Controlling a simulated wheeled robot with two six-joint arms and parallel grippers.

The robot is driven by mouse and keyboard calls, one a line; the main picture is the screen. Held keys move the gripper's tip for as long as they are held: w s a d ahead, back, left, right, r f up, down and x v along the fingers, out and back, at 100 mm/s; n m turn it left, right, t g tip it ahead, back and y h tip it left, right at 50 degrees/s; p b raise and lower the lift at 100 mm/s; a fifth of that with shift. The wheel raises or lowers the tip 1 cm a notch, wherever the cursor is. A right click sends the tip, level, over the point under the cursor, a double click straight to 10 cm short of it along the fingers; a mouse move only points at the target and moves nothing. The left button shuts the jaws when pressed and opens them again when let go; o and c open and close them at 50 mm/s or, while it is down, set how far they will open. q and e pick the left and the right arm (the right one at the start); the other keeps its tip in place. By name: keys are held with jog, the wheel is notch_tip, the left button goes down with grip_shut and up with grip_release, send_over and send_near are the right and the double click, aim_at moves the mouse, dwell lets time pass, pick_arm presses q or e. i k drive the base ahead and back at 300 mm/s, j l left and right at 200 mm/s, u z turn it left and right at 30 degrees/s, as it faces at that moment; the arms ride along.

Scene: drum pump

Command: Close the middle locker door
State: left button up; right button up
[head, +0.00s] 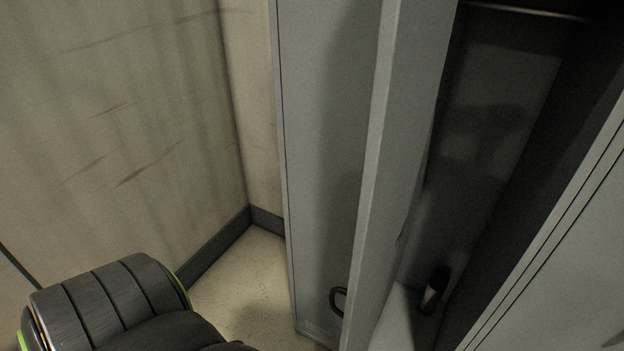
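The middle locker door (409,130) stands open in the head view. It is a tall grey panel that juts out toward me, seen nearly edge-on. To its right is the dark inside of the open locker (490,150). A dark curved handle (338,300) shows just left of the door's edge, low down; I cannot tell which panel it is on. Neither of my grippers is in view. Part of my arm shows at the lower left, well apart from the door.
A grey locker panel (318,120) stands left of the open door. A small dark cylinder (436,290) stands low inside the locker. A grey locker front (585,270) is at the right. A stained wall (120,110) is at the left, with bare floor (245,280) below.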

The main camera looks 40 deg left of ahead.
aim_at(415, 36)
jog(key=k+j, duration=0.15)
jog(key=j, duration=0.25)
jog(key=k+j, duration=0.15)
jog(key=j, duration=0.25)
jog(key=k+j, duration=0.2)
jog(key=j, duration=0.2)
